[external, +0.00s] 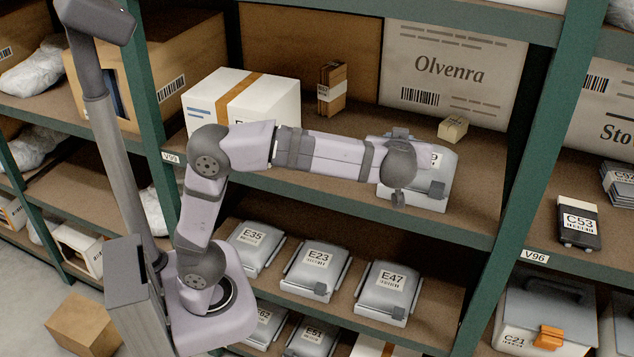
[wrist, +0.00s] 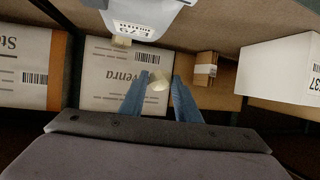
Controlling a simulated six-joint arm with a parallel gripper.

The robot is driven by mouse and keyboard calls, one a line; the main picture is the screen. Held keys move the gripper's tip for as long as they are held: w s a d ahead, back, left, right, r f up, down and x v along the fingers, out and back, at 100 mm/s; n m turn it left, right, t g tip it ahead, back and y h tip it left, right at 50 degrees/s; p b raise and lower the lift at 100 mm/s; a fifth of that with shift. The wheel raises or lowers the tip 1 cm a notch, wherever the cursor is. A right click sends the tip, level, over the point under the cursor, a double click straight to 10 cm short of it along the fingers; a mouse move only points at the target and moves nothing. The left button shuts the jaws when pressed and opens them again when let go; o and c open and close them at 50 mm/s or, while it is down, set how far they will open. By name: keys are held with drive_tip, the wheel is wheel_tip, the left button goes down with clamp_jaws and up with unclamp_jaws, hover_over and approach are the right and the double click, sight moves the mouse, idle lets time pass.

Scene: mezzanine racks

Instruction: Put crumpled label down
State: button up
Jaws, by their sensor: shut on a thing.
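The crumpled label (wrist: 158,80) is a small cream-coloured wad between the two blue fingertips of my gripper (wrist: 160,85) in the wrist view. My gripper is shut on it and holds it in front of the shelf's back boxes. In the external view my arm reaches across the middle shelf (external: 345,200), its wrist in front of a grey lidded case. My fingers and the label are hidden there.
The grey case (external: 432,172) stands on the shelf, close to a small cream block (external: 453,129). A white box (external: 240,103), a small brown carton stack (external: 332,88) and the Olvenra box (external: 450,75) stand farther back. A green upright (external: 520,150) bounds the right.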

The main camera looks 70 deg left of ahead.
drive_tip(key=w+a+r, duration=0.1)
drive_tip(key=w+a, duration=0.3)
drive_tip(key=a, duration=0.9)
drive_tip(key=w+a, duration=0.4)
drive_tip(key=a, duration=0.9)
drive_tip(key=shift+w+d+f, duration=0.1)
drive_tip(key=shift+d+f, duration=0.05)
drive_tip(key=shift+f, duration=1.1)
drive_tip(key=shift+d+f, duration=0.15)
drive_tip(key=shift+f, duration=1.1)
drive_tip(key=shift+f+p, duration=0.7)
drive_tip(key=shift+f, duration=4.1)
drive_tip(key=shift+f+b, duration=0.2)
drive_tip(key=shift+b, duration=0.25)
